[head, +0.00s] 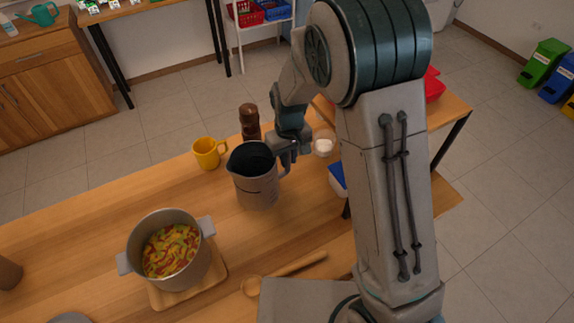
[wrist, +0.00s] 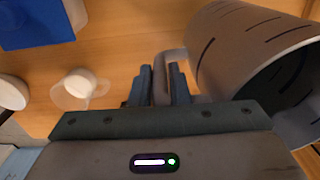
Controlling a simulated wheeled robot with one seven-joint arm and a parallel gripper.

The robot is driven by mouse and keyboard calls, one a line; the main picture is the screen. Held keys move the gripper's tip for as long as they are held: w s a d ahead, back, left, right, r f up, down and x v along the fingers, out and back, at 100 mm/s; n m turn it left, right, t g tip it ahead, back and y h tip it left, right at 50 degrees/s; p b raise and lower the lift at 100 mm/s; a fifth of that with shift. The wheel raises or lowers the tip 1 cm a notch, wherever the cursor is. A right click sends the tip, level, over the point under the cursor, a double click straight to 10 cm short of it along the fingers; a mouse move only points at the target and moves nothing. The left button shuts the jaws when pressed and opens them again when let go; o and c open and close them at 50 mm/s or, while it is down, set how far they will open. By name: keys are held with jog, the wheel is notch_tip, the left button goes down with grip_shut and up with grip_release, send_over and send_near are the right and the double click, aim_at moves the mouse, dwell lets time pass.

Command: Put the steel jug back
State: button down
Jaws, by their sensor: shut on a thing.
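The steel jug (head: 256,184) is a grey, open-topped vessel near the middle of the wooden table in the head view. It looks upright and empty inside. In the wrist view the jug (wrist: 225,50) fills the right side, with dark slots on its wall and its handle reaching left. My gripper (head: 288,158) is at the jug's right side in the head view. In the wrist view my gripper (wrist: 163,85) has its two fingers closed around the handle. I cannot tell whether the jug's base touches the table.
A yellow mug (head: 208,153) and a brown pepper mill (head: 249,122) stand behind the jug. A pot of food (head: 170,249) sits on a wooden board at front left. A wooden spoon (head: 290,272) lies in front. A small glass with white contents (head: 323,146) stands right.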

aim_at(288, 172)
jog(key=shift+f, duration=1.95)
jog(key=c, duration=1.4)
grip_release()
jog(key=shift+o, duration=0.2)
